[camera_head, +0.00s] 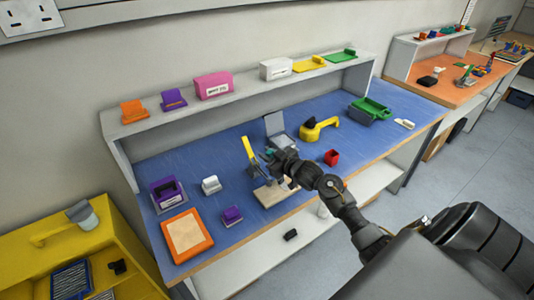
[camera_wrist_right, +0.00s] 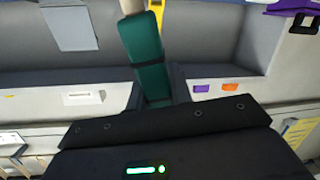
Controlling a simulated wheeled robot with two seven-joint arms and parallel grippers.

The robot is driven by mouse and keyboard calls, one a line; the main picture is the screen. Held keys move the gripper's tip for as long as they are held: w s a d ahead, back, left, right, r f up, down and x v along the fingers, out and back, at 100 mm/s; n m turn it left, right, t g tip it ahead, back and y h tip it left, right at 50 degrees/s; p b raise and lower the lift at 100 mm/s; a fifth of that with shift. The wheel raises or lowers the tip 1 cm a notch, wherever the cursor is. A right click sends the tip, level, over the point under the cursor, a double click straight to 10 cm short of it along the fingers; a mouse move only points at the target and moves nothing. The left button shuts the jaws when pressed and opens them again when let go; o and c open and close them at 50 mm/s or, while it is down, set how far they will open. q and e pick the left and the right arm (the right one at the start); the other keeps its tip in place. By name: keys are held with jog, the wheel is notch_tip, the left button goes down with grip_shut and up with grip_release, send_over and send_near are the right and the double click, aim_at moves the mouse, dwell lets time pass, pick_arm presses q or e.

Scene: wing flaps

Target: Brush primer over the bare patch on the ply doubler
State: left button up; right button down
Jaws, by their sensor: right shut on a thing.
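My right gripper (camera_head: 274,163) is over the middle of the blue bench, shut on a teal-handled thing that I take to be the brush. In the right wrist view the teal handle (camera_wrist_right: 144,55) has a dark band and a pale top end; no bristles can be made out. A pale wooden board (camera_head: 268,196), seemingly the ply doubler, lies below the gripper at the bench's front edge. The arm partly covers it, and the bare patch cannot be told apart. I cannot tell whether the brush touches the board. My left gripper is out of view.
A yellow upright piece (camera_head: 249,149) and a grey box with a raised lid (camera_head: 276,126) stand close by the gripper. A red cup (camera_head: 332,158) is to the right, an orange-framed tray (camera_head: 187,236) at front left. A shelf (camera_head: 240,88) runs along the back.

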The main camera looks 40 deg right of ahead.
jog(key=shift+p+v, duration=0.3)
jog(key=shift+v, duration=0.5)
jog(key=b+x, duration=0.1)
jog(key=x, duration=0.1)
jog(key=shift+w, duration=0.25)
jog(key=shift+s, duration=0.1)
jog(key=shift+s+p, duration=0.5)
jog(key=shift+p, duration=0.15)
jog(key=shift+s+d+p, duration=0.65)
jog(key=shift+s+d, duration=0.7)
jog(key=shift+s, duration=0.05)
